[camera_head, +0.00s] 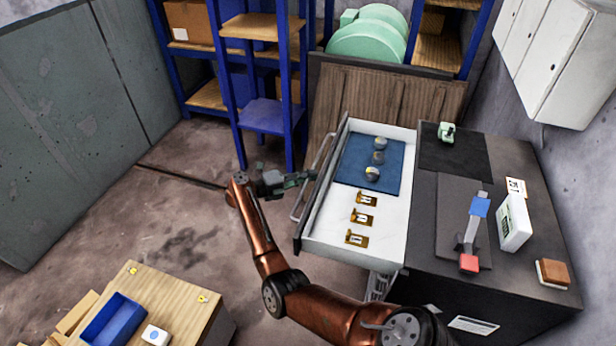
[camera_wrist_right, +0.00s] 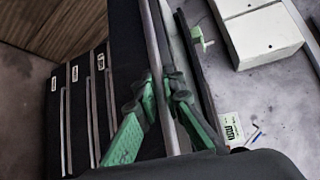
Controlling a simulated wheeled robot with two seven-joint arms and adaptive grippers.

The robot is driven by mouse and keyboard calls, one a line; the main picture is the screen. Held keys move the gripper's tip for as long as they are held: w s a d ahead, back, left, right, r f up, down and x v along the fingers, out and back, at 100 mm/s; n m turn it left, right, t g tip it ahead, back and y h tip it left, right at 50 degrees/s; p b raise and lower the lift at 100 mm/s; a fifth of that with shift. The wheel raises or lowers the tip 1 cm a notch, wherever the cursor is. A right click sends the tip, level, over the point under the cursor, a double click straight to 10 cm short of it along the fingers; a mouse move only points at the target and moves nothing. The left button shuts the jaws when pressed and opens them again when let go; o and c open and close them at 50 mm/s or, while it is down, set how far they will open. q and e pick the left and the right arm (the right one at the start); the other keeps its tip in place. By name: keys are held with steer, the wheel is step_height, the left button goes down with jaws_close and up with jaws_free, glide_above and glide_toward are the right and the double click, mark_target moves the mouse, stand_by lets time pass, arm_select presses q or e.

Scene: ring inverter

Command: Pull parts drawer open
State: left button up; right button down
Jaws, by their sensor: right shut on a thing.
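The parts drawer (camera_head: 390,240) stands pulled out to the left of the dark cabinet (camera_head: 540,220). Inside it lie a blue mat (camera_head: 350,170) with several small round parts and several brass-coloured pieces (camera_head: 361,217). The drawer's long bar handle (camera_head: 298,206) runs along its front. My right gripper (camera_head: 309,176) is at the middle of this handle. In the right wrist view, the green fingers of my right gripper (camera_wrist_right: 163,85) are closed around the handle bar (camera_wrist_right: 154,42). My left gripper is not in view.
The cabinet top bears a blue-and-red lever device (camera_head: 471,235), a white box (camera_head: 512,222), a green item (camera_head: 447,131) and a brown block (camera_head: 552,273). A wooden bench (camera_head: 185,300) with a blue tray (camera_head: 113,319) is lower left. Floor left of the drawer is clear.

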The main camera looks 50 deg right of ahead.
steer(key=c, duration=2.3)
jaws_free()
steer(key=shift+d, duration=0.1)
steer(key=v, duration=1.2)
